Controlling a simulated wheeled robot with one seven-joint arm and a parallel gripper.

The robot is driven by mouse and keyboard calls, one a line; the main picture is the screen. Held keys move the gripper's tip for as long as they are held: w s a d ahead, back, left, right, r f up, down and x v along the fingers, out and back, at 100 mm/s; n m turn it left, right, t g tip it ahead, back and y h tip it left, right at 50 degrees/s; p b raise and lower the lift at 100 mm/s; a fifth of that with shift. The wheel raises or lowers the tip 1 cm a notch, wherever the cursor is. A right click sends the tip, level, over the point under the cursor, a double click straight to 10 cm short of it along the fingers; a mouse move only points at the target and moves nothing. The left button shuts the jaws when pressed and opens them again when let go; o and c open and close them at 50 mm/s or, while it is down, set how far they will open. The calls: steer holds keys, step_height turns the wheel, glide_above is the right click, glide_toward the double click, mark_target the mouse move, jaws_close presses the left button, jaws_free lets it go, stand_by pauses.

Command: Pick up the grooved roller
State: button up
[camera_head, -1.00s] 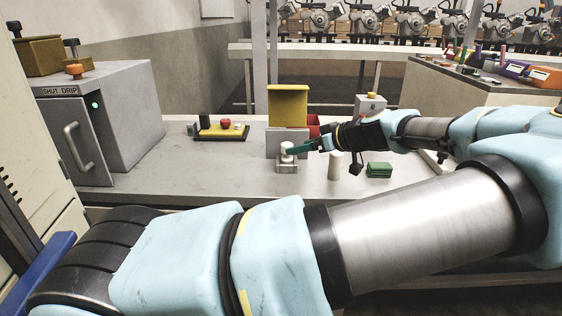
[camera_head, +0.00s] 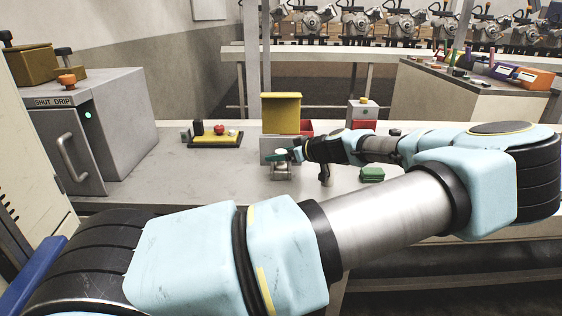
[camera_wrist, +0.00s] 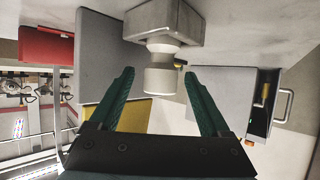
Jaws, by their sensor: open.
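The grooved roller (camera_wrist: 163,77) is a pale, short cylinder with a narrower neck. It stands in a grey metal block (camera_wrist: 163,22), which also shows in the head view (camera_head: 281,174) on the bench. In the wrist view my gripper (camera_wrist: 158,74) is open, with one green finger on each side of the roller and a gap on both sides. In the head view my gripper (camera_head: 289,155) is at the roller's height and mostly covers it. I cannot tell whether it touches the roller.
Behind the block stand a grey and yellow panel (camera_head: 281,113) and a red bin (camera_head: 306,127). A black and yellow tray (camera_head: 215,140) with small items lies left. A green block (camera_head: 372,174) lies right. A grey cabinet (camera_head: 75,150) bounds the left. The bench front is clear.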

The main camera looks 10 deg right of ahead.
steer(key=shift+w+a+f, duration=0.1)
jaws_close()
stand_by(0.7)
